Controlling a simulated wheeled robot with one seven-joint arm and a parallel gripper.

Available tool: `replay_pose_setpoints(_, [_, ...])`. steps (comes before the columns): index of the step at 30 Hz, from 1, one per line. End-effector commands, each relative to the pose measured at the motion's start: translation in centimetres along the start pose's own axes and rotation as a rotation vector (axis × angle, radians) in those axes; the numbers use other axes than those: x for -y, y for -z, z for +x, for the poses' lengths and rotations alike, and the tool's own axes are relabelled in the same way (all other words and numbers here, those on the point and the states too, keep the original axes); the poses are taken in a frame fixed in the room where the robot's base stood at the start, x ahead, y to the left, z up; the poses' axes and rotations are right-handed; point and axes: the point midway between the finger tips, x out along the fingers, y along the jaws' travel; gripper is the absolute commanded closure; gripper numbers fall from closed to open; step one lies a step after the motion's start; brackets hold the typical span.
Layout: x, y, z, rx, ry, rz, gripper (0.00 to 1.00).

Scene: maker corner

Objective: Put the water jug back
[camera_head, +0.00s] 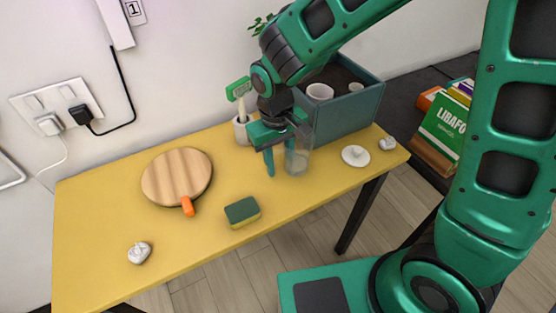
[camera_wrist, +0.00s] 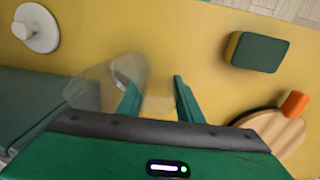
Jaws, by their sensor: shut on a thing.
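The water jug (camera_head: 298,162) is a clear, see-through vessel near the middle right of the yellow table, in front of the teal crate. It also shows in the wrist view (camera_wrist: 96,88), at the left finger. My gripper (camera_head: 279,160) points down at the jug's left side and is shut on it, with a gap between the fingers (camera_wrist: 157,100). The part held is hard to make out because the jug is transparent. The jug looks roughly upright; I cannot tell whether its base touches the table.
The teal crate (camera_head: 348,127) holds white cups (camera_head: 320,92). A white disc with a knob (camera_head: 355,156) lies to the right. A sponge (camera_head: 242,212), a round wooden board (camera_head: 165,176) and a crumpled white lump (camera_head: 139,253) are on the table (camera_head: 95,215). A brush stands in a white cup (camera_head: 241,132).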

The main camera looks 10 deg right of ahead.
Motion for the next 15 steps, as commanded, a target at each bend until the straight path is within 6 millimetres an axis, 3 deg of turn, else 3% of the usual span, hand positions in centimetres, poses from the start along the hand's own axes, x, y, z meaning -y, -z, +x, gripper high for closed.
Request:
replay_pose_setpoints(1, [-0.01,-0.02,0.07,0.001,0.000,0.000,0.62])
replay_pose_setpoints(3, [-0.01,-0.02,0.06,0.001,0.000,0.000,0.49])
replay_pose_setpoints(15, [-0.02,0.05,-0.62,-0.002,0.000,0.001,0.49])
